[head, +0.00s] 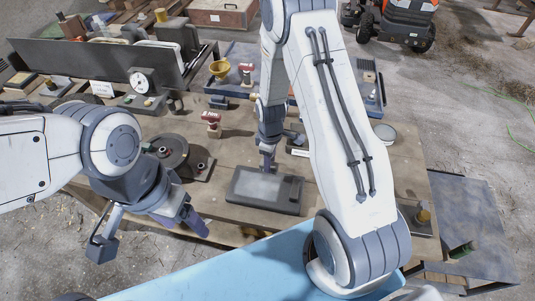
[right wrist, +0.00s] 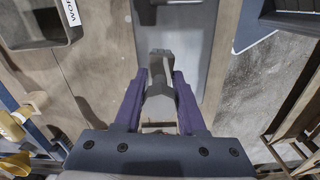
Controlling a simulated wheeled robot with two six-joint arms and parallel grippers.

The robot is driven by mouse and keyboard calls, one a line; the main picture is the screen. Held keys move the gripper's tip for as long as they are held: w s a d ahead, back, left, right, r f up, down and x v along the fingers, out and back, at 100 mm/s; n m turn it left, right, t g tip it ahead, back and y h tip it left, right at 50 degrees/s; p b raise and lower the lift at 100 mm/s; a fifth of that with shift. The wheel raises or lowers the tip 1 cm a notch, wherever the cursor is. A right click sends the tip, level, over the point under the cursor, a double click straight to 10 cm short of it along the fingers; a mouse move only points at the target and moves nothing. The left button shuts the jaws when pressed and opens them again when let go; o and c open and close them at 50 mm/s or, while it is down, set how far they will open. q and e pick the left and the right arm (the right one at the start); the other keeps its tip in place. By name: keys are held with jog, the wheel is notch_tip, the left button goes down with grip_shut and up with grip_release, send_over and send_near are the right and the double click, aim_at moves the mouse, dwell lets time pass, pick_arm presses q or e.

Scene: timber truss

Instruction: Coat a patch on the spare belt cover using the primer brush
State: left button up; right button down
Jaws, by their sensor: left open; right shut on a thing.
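The spare belt cover (head: 250,199) is a dark grey rectangular panel lying flat on the wooden table, with a paler grey area on its top. It fills the upper middle of the right wrist view (right wrist: 212,60). My right gripper (head: 268,146) reaches down over the cover. In the right wrist view its purple fingers are shut on a grey piece, which I take to be the primer brush (right wrist: 160,68). I cannot tell whether the brush tip touches the cover. My left gripper (head: 148,232) is open and empty, off the table's front edge at the lower left.
A black disc on a plate (head: 170,152) lies left of the cover. A grey tray (right wrist: 38,22) shows in the right wrist view. A small dish (head: 385,132) sits right of my right arm.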

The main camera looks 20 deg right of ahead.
jog(key=shift+w+d+r+n, duration=0.1)
jog(key=shift+w+d+n, duration=0.05)
jog(key=shift+n, duration=0.35)
jog(key=shift+d+f+n, duration=0.1)
jog(key=shift+f+n, duration=0.15)
jog(key=shift+n, duration=0.05)
notch_tip(320, 180, down, 6)
jog(key=b, duration=0.4)
jog(key=shift+w+r, duration=0.15)
jog(key=shift+w+a+f+b, duration=0.2)
jog(key=shift+w+a+b, duration=0.15)
jog(key=shift+a, duration=0.1)
jog(key=shift+w+a, duration=0.3)
jog(key=shift+a, duration=0.2)
jog(key=shift+w+a, duration=0.25)
jog(key=shift+a, duration=0.2)
jog(key=shift+f+b, duration=0.3)
jog(key=shift+f, duration=0.05)
jog(key=shift+s+d, duration=0.1)
